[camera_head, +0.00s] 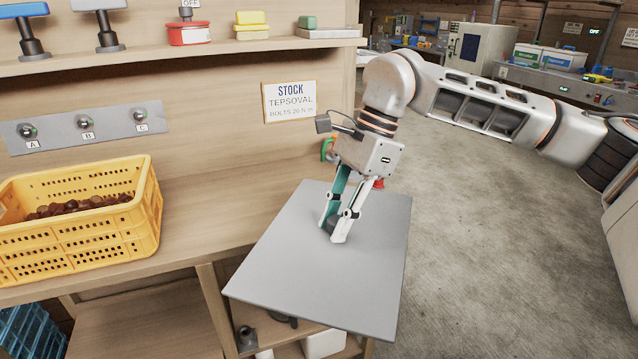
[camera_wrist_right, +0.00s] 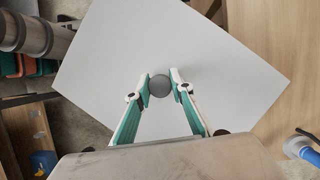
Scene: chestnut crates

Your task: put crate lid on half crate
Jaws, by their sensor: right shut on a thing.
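A flat grey crate lid (camera_head: 300,262) with a dark round knob shows in the head view, in front of and above the right end of the wooden bench. My right gripper (camera_head: 336,228) is shut on the lid's knob (camera_wrist_right: 160,86). In the right wrist view the lid (camera_wrist_right: 215,65) spreads out beyond both fingertips. A yellow crate (camera_head: 75,228) stands on the bench at the left, open at the top, with brown chestnuts (camera_head: 80,205) inside. The lid is well apart from the crate, to its right. My left gripper is not in view.
A switch strip (camera_head: 84,127) and a stock sign (camera_head: 290,101) are on the back panel. A shelf (camera_head: 180,50) above holds tools and small boxes. The bench top (camera_head: 195,205) between crate and lid is clear. A blue crate (camera_head: 30,330) is below.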

